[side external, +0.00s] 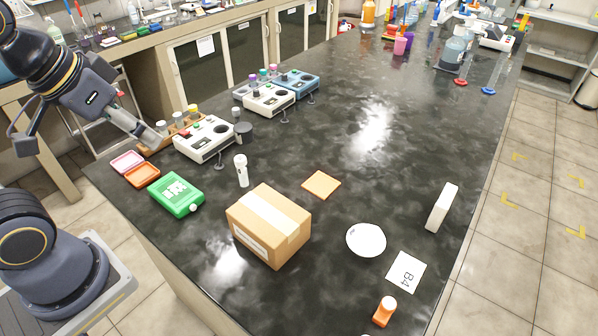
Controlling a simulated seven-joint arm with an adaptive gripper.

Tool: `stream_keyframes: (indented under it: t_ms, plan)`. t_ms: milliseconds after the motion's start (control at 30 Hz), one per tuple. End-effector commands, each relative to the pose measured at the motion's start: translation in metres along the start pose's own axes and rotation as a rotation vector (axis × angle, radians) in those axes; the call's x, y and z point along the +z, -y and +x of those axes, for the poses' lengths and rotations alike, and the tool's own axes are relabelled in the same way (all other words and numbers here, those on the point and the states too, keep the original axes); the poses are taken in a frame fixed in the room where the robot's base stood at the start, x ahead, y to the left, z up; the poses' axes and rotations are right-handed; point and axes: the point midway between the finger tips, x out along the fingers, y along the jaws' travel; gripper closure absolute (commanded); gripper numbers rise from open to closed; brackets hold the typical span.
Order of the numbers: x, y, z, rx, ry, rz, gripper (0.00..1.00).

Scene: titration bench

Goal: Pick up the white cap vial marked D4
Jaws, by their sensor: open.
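My gripper (88,142) is at the left, above and beyond the bench's left edge, with its two fingers spread apart and nothing seen between them. One fingertip reaches close to a wooden rack (148,151); I cannot tell whether it touches. The rack holds a few small vials, including a white or pale-capped vial (161,128) beside that fingertip, a red-brown-capped vial (178,119) and a yellow-capped vial (194,110). No D4 mark is readable on any vial. The finger partly hides the near end of the rack.
A white instrument (205,140) stands right of the rack. Pink (127,161) and orange (142,174) trays, a green box (176,194), a white bottle-like object (241,171) and a cardboard box (268,226) stand nearer.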

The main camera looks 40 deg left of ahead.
Motion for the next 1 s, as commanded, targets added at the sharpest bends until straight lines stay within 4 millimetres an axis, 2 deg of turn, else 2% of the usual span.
stream_keyframes:
  t_ms: [133, 233, 367, 467, 600, 667, 733, 867, 900, 1000]
  plan:
    - [-0.001, 0.000, 0.000, 0.000, -0.004, -0.003, 0.43]
    - [-0.012, 0.002, -0.001, -0.008, -0.056, -0.005, 0.43]
    - [-0.048, 0.008, -0.002, -0.052, -0.203, 0.033, 0.43]
    - [-0.083, 0.013, 0.014, -0.104, -0.288, 0.091, 0.43]
    - [-0.119, 0.018, 0.053, -0.140, -0.340, 0.182, 0.43]
    - [-0.129, 0.020, 0.076, -0.136, -0.344, 0.218, 0.43]
    - [-0.134, 0.020, 0.109, -0.113, -0.335, 0.255, 0.43]
    - [-0.124, 0.021, 0.175, -0.025, -0.286, 0.286, 0.43]
    - [-0.116, 0.021, 0.193, 0.005, -0.264, 0.283, 0.43]
    - [-0.092, 0.023, 0.230, 0.066, -0.196, 0.256, 0.43]
